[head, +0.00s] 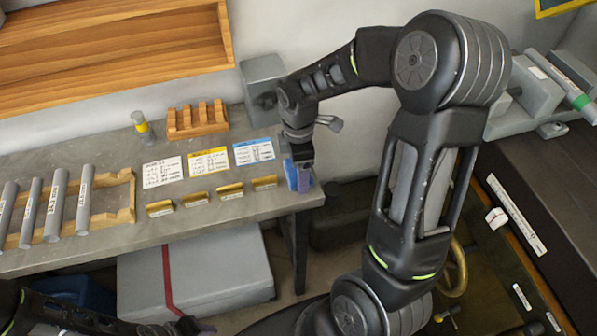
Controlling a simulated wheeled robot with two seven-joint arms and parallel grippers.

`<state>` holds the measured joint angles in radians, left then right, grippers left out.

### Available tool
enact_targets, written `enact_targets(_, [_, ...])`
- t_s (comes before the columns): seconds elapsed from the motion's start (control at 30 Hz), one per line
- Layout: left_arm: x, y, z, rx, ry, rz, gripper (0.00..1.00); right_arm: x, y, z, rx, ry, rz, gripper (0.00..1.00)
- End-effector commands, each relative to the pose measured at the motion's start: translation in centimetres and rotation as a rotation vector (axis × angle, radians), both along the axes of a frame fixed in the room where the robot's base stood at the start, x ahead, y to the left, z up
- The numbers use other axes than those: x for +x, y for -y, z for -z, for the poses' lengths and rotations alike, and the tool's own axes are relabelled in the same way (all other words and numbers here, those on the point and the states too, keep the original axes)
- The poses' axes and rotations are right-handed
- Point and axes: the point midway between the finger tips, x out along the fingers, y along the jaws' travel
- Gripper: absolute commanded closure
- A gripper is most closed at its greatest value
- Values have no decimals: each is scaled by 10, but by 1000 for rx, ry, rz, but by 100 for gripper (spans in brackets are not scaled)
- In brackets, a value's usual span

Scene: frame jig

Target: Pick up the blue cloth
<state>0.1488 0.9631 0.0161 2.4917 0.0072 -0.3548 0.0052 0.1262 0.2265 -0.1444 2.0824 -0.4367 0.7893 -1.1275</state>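The blue cloth (290,173) is a small bright blue patch at the right end of the grey bench, mostly hidden behind my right gripper. My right gripper (303,178) points down at the bench's right corner, with its fingers right at the cloth. From this angle I cannot tell whether the fingers are closed on the cloth or only beside it. My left gripper (192,327) is low at the bottom edge of the picture, away from the bench top and partly cut off. Its opening does not show clearly.
The bench (130,243) holds grey tubes (56,205) on a wooden rack, label cards (208,162), brass holders (195,198), a wooden block rack (198,121) and a yellow-banded cylinder (143,128). A grey case (215,268) lies below. A dark cabinet (530,190) stands right.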

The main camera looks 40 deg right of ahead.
Motion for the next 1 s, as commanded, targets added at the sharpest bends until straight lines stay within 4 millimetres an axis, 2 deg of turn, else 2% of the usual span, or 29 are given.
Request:
enact_targets(0.03, [0, 0, 0, 0, 0, 0, 64, 0, 0, 0, 0, 0, 0, 44])
enact_targets(0.2, [0, 0, 0, 0, 0, 0, 64, 0, 0, 0, 0, 0, 0, 58])
enact_targets(0.43, [0, 0, 0, 0, 0, 0, 64, 0, 0, -1, 0, 1, 0, 58])
enact_targets(0.57, [0, 0, 1, 0, 0, 0, 64, 1, 0, -8, 0, 3, 0, 58])
enact_targets(0.67, [0, 0, 3, -1, 1, 1, 64, 1, 0, -21, 0, 5, -1, 58])
enact_targets(1.0, [1, 1, 10, -2, 4, 1, 64, 1, 0, -84, 0, 4, 0, 58])
